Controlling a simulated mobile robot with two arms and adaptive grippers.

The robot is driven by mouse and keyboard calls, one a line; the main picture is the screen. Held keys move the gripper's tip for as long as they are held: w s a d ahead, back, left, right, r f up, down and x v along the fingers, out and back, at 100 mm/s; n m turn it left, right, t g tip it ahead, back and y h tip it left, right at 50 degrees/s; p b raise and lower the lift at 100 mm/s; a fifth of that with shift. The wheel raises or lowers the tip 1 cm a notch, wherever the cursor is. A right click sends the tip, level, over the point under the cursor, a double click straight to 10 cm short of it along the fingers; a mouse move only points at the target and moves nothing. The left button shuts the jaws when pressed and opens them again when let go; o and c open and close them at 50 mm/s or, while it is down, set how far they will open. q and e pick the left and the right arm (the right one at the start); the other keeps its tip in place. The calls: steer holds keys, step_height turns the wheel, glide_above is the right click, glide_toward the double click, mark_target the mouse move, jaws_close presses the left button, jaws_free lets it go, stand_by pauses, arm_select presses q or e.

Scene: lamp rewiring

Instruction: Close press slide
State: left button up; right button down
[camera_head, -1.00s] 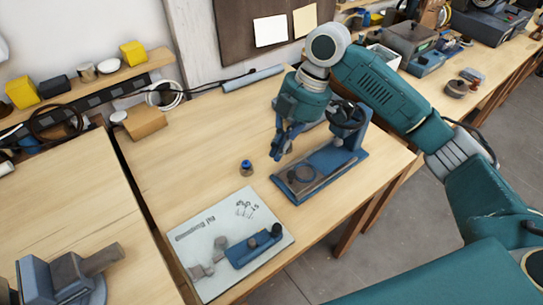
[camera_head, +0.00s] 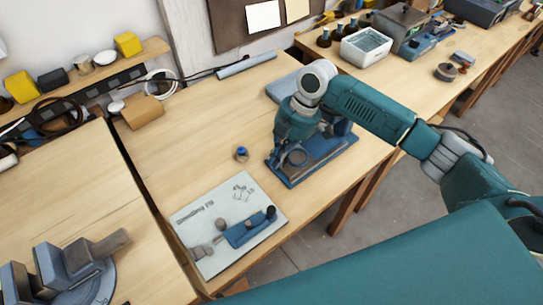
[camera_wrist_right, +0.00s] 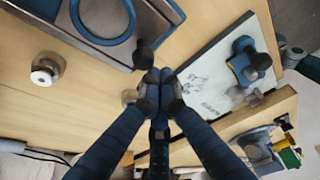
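The press (camera_head: 325,163), a blue base with a pale bed and a round ring, stands on the middle table in the head view. Its upright is mostly hidden behind my right arm. In the right wrist view the press base (camera_wrist_right: 60,25) is at the upper left, with a dark knob (camera_wrist_right: 144,52) at its edge. My right gripper (camera_wrist_right: 159,84) has its fingertips together just below that knob in the picture; I see nothing between them. In the head view the right gripper (camera_head: 285,147) is low over the press's left side. Contact cannot be told. My left gripper is not in view.
A sheet (camera_head: 197,213) with a drawing and a blue fixture (camera_head: 247,231) lies at the table's front. A small blue-topped piece (camera_head: 241,154) stands left of the press. Grey clamp-like parts (camera_head: 75,265) sit on the left table.

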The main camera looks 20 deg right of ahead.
steer(key=shift+w, duration=0.1)
glide_above(294, 157)
steer(key=s+a, duration=0.1)
steer(key=a, duration=0.2)
steer(key=shift+s+d, duration=0.15)
steer(key=shift+d, duration=0.1)
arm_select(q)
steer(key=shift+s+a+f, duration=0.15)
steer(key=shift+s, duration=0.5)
arm_select(e)
steer(key=shift+a, duration=0.1)
